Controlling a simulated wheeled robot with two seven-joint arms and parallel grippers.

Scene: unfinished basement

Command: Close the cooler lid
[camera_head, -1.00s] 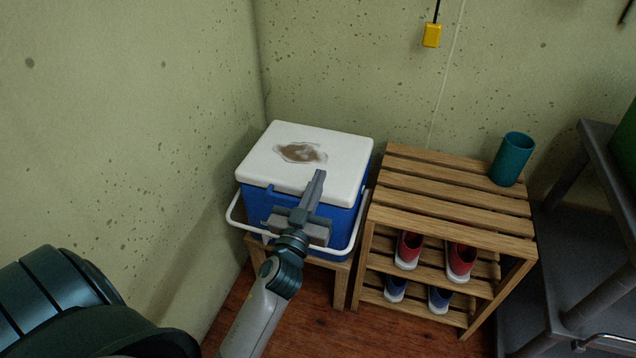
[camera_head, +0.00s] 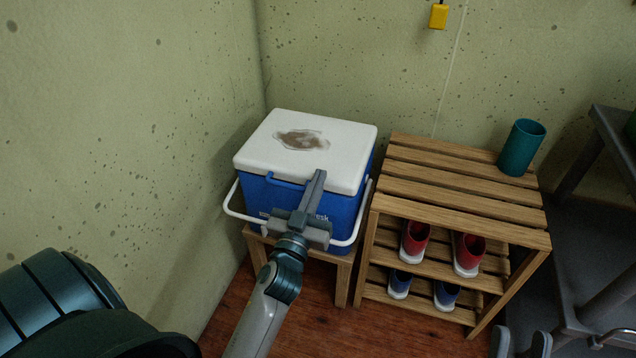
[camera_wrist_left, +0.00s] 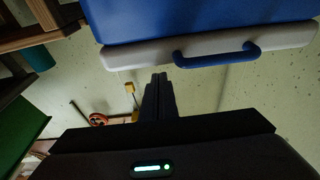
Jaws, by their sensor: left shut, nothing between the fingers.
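The blue cooler (camera_head: 342,212) has a white lid (camera_head: 345,155) that lies flat on its body, with no gap that I can see. A brown stain marks the lid top. The cooler also shows at the top of the left wrist view (camera_wrist_left: 200,20), with its lid edge (camera_wrist_left: 130,57) and blue handle (camera_wrist_left: 215,55). My left gripper (camera_head: 318,175) is shut and empty in front of the lid's front edge; its fingers also show in the left wrist view (camera_wrist_left: 158,80). Whether it touches the lid is unclear. My right gripper (camera_head: 521,342) is open and empty at the bottom right edge.
The cooler stands on a low wooden stool (camera_head: 343,277) in the wall corner, its white carry handle (camera_head: 232,208) lowered. A slatted shoe rack (camera_head: 455,185) with red shoes (camera_head: 468,252) and a teal cup (camera_head: 522,148) is close at right. A grey shelf unit (camera_head: 600,210) stands further right.

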